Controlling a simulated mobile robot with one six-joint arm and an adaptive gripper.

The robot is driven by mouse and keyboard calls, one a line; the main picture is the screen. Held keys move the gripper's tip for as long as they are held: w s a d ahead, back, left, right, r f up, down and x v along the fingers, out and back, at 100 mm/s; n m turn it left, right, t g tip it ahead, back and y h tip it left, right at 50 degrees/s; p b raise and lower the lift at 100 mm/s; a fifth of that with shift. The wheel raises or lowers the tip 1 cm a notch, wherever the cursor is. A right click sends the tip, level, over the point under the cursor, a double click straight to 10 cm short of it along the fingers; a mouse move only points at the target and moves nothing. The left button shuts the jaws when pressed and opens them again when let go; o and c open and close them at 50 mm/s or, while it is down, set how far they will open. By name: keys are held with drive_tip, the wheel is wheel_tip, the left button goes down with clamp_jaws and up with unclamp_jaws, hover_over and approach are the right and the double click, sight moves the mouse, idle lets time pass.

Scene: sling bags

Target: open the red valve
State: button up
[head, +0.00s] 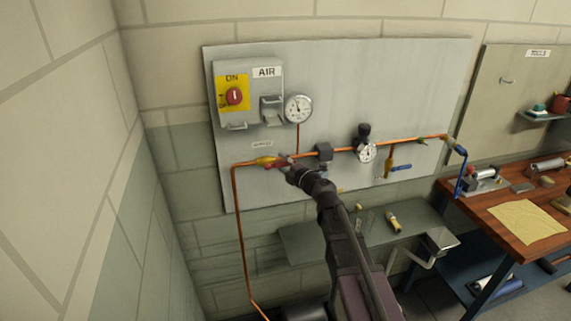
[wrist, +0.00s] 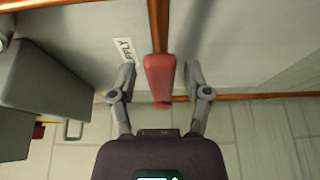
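The red valve handle (head: 282,162) sits on the copper pipe at the left of the grey wall board, beside a yellow piece (head: 264,161). In the wrist view the handle (wrist: 160,78) lies between my fingers and appears in line with the pipe running to the top edge. My gripper (head: 288,165) reaches up to the valve in the head view and partly covers that area. In the wrist view my gripper (wrist: 160,80) is open, one finger on each side of the handle, with a visible gap on both sides.
A yellow plate with a red rotary switch (head: 234,96) and a gauge (head: 298,108) are above the valve. A second gauge (head: 366,153) is farther right on the pipe. A grey box (wrist: 45,75) is close at left in the wrist view. A wooden bench (head: 485,205) stands right.

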drive_tip(key=shift+s, duration=0.1)
drive_tip(key=shift+s+d, duration=0.3)
drive_tip(key=shift+s, duration=0.1)
drive_tip(key=v, duration=1.1)
drive_tip(key=shift+w, duration=0.15)
